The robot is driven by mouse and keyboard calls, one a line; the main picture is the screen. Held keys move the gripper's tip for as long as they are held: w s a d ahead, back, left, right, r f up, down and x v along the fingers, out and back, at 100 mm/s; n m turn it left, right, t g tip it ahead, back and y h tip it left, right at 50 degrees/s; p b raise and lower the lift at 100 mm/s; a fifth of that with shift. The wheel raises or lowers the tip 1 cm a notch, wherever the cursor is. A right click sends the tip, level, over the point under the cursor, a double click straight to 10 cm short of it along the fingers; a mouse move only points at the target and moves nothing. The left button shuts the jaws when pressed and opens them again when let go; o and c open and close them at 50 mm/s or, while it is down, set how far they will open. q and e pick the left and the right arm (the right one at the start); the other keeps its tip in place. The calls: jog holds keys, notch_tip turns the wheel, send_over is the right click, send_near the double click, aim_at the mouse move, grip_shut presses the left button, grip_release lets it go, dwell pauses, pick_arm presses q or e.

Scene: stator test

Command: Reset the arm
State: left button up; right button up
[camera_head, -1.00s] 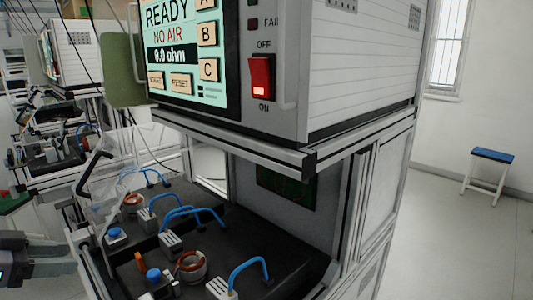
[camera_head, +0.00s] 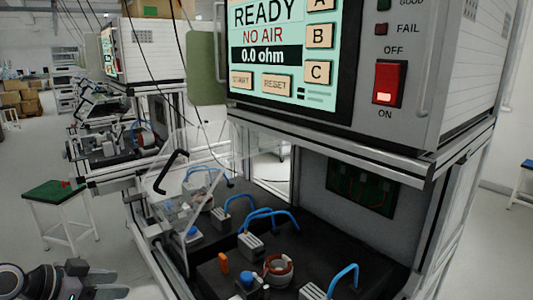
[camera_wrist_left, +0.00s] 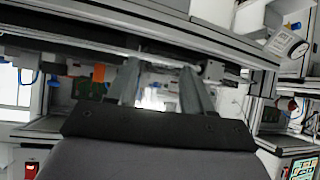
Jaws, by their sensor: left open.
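My left gripper (camera_head: 104,283) is at the lower left of the head view, in front of the test bench and apart from it. In the left wrist view my left gripper (camera_wrist_left: 160,82) shows two grey fingers spread apart with nothing between them. My right gripper is in neither view. The tester (camera_head: 440,75) has a screen (camera_head: 275,50) reading READY, NO AIR and 0.0 ohm. Its red power switch (camera_head: 388,84) is at the right of the screen. A copper-wound stator (camera_head: 278,268) sits on the black bench top among blue-handled clamps (camera_head: 250,242).
A clear raised cover with a black handle (camera_head: 172,170) stands at the bench's left front. A green-topped stool (camera_head: 55,192) stands at the left on open floor. Another similar bench (camera_head: 125,150) is behind. A blue-seated stool (camera_head: 526,165) is at the right edge.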

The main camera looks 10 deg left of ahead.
pick_arm(q)
jog(key=s+d+f+n+y, duration=0.15)
jog(key=s+d+f, duration=0.25)
jog(key=f, duration=0.4)
jog(key=s+d+f+n+y, duration=0.1)
jog(key=s+d+f+y, duration=0.15)
jog(key=d+f, duration=0.45)
jog(key=s+d+f+t, duration=0.1)
jog(key=s+d+f, duration=0.4)
jog(key=s+d, duration=0.4)
jog(key=shift+s+d+f+n+h, duration=0.35)
jog(key=shift+d+n+h, duration=0.1)
jog(key=shift+d, duration=0.15)
jog(key=shift+c, duration=0.8)
jog(key=shift+a, duration=0.15)
